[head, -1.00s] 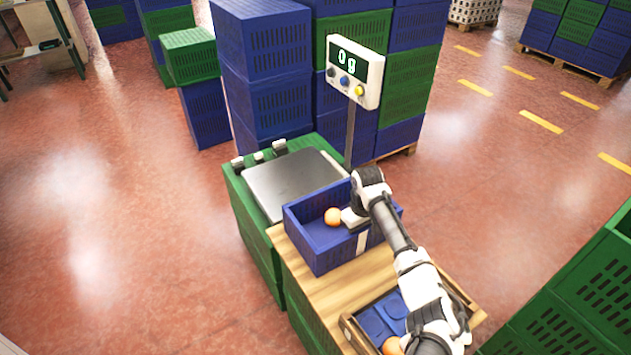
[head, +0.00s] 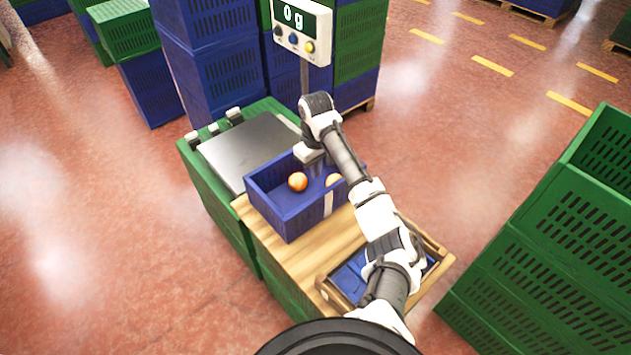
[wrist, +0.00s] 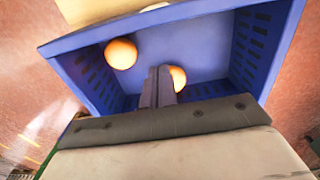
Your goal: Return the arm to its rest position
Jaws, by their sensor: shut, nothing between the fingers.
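My gripper (head: 312,158) is over the back part of the open blue crate (head: 287,226), pointing down. In the wrist view its fingers (wrist: 159,82) are together with nothing between them. One orange (head: 298,181) lies in the crate, left of the gripper in the wrist view (wrist: 120,53). A second orange (head: 332,180) is in the crate, partly hidden by the fingers in the wrist view (wrist: 178,78). My arm reaches across the wooden tray from the lower right of the head view.
A scale with a metal plate (head: 250,150) stands behind the crate, its display (head: 296,22) reading 0 g. The wooden tray (head: 330,290) with blue inserts is partly hidden by my arm. Green crates (head: 560,240) stand at right. Blue stacks rise behind the scale.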

